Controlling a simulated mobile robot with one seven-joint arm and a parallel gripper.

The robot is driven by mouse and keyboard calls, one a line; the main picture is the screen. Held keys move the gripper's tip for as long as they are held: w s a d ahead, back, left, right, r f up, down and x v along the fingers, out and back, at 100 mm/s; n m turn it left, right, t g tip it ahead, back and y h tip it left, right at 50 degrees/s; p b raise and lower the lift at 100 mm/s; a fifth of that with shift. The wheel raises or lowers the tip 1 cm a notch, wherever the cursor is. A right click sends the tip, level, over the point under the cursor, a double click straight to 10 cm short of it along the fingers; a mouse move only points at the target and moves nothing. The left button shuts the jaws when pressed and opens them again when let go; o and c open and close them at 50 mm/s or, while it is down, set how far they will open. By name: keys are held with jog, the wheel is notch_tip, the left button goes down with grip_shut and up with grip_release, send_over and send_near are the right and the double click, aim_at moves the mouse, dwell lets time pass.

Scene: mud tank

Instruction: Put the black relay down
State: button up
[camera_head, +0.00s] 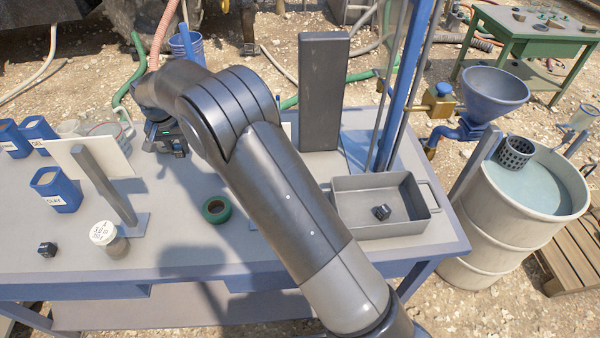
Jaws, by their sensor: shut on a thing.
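My gripper (164,142) is at the back left of the blue-grey workbench, beyond the bent arm, which partly covers it. It is shut on a small dark thing, taken as the black relay, which is hard to tell apart from the dark fingers. Whether it touches the bench is not clear. Two similar small black blocks show elsewhere: one block (47,249) on the bench at the front left, another block (381,212) inside the grey metal tray (384,233) at the right.
A white panel (88,160) and a slanted grey post (104,186) stand left of the gripper. Blue CLAY tub (56,190), white-lidded jar (104,235) and green tape roll (217,210) are on the bench. A tall dark block (323,92) stands behind. The front middle is mostly clear.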

jog(key=r, duration=0.4)
jog(key=d+r, duration=0.1)
jog(key=r, duration=0.2)
jog(key=shift+w, duration=0.2)
jog(key=d+r, duration=0.2)
jog(key=d, duration=3.4)
jog(key=s+d+f, duration=0.2)
jog(key=s+d, duration=2.2)
jog(key=s, duration=0.1)
send_over(368, 205)
jog(key=f, duration=1.2)
jog(key=shift+s+a+f, duration=0.1)
jog(key=shift+s+f, duration=0.15)
jog(key=shift+s, duration=0.1)
jog(key=shift+f, duration=1.95)
